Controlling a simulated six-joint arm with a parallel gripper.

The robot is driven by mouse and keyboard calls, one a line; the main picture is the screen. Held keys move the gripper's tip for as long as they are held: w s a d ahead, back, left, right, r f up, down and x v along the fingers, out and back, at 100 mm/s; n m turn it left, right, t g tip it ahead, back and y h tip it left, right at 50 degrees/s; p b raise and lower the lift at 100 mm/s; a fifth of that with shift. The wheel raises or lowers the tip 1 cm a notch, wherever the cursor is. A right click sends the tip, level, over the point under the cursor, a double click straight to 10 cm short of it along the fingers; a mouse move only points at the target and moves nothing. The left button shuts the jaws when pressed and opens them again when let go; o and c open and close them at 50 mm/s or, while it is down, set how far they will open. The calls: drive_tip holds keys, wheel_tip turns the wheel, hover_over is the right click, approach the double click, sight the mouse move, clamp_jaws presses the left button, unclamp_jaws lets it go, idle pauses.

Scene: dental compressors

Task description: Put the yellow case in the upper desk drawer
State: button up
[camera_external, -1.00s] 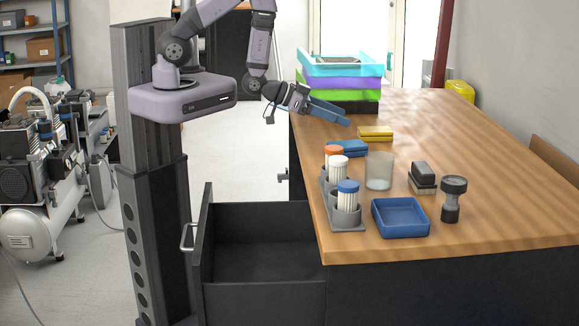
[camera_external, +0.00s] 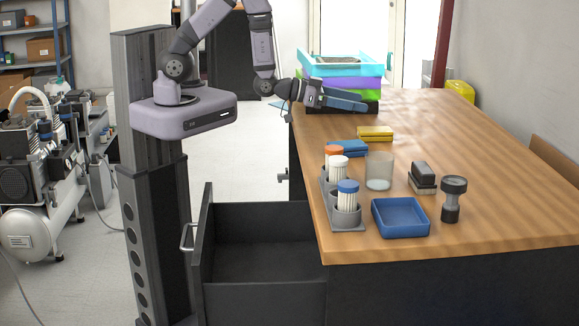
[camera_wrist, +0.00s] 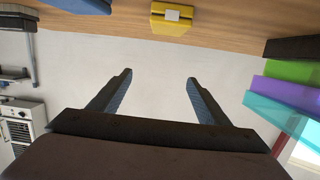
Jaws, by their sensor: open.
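The yellow case (camera_external: 376,133) lies flat on the desk, behind the blue case (camera_external: 349,148). In the wrist view the yellow case (camera_wrist: 171,18) shows at the top, beyond the fingertips, with a pale patch on it. My gripper (camera_external: 366,105) is open and empty, above the desk's left edge in front of the stacked trays and apart from the yellow case. Its two fingers show spread in the wrist view (camera_wrist: 159,80). The upper desk drawer (camera_external: 262,300) is pulled out to the left of the desk; the part of its inside that shows is empty.
Stacked trays (camera_external: 342,64) stand at the desk's back left. A holder with capped tubes (camera_external: 345,222), a glass (camera_external: 379,170), a blue tray (camera_external: 401,217), an eraser-like block (camera_external: 423,176) and a dark upright tool (camera_external: 452,200) stand nearer. The desk's right side is clear.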

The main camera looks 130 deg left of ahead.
drive_tip(key=shift+w+a+f+g+p, duration=0.2)
drive_tip(key=shift+w+a, duration=0.1)
drive_tip(key=shift+a, duration=0.15)
drive_tip(key=shift+w+a+f+g+p, duration=0.1)
drive_tip(key=shift+w+a+g, duration=0.1)
drive_tip(key=shift+w+a, duration=0.15)
drive_tip(key=g+h, duration=0.2)
approach(375, 129)
drive_tip(key=x, duration=0.3)
drive_tip(key=shift+s, duration=0.15)
drive_tip(key=shift+p+x, duration=0.3)
drive_tip(key=shift+x, duration=0.75)
drive_tip(key=shift+p+x, duration=0.95)
drive_tip(key=shift+x, duration=1.65)
drive_tip(key=shift+d, duration=0.1)
drive_tip(key=c, duration=1.3)
drive_tip(key=shift+o, duration=0.2)
